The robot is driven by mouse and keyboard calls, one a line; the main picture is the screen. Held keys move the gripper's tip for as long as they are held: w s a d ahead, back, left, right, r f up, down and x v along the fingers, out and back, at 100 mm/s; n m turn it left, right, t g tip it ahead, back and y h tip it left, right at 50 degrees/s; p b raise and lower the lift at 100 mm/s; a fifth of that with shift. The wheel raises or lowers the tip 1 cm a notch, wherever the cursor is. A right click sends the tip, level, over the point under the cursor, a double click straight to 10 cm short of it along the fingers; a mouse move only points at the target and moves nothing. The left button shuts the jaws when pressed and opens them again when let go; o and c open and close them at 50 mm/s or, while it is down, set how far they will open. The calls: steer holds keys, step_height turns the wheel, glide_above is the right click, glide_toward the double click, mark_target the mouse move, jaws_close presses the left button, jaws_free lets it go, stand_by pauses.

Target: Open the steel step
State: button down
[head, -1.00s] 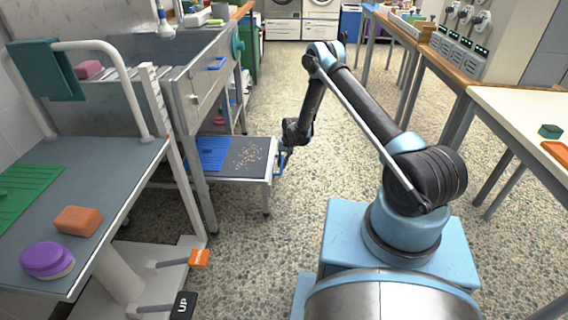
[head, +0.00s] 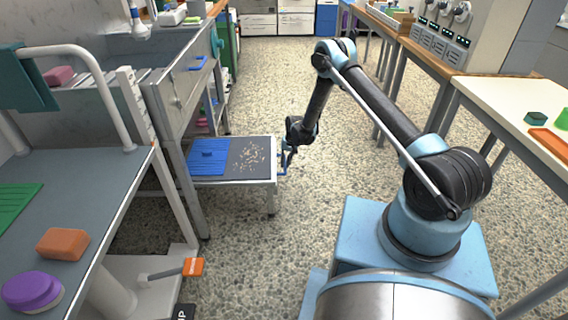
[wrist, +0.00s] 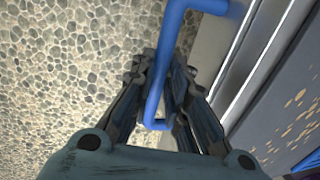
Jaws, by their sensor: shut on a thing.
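The steel step (head: 232,182) is a low platform standing out to the right from beneath the steel tub in the head view. Its top has a blue ribbed mat (head: 209,157) and a dark part scattered with pale crumbs. A blue bar handle (wrist: 158,75) is on its outer side. My gripper (head: 288,153) is at that side, low over the floor. In the wrist view, my gripper (wrist: 163,95) has its dark fingers shut around the handle. The step's edge and crumbed top show at the right there. The fingertips are partly hidden behind the handle.
The steel tub (head: 180,85) stands at the left, with a grey table (head: 105,190) in front holding an orange block and a purple round pad. A white-topped table (head: 515,110) stands right. The pebbled aisle floor is clear.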

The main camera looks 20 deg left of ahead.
steer(key=c, duration=1.6)
jaws_free()
steer(key=shift+s, duration=0.2)
steer(key=shift+o, duration=0.2)
steer(key=shift+w, duration=0.1)
step_height(320, 180, up, 12)
steer(key=d, duration=0.2)
steer(key=shift+w+f, duration=0.15)
steer(key=shift+w, duration=0.25)
steer(key=shift+d, duration=0.1)
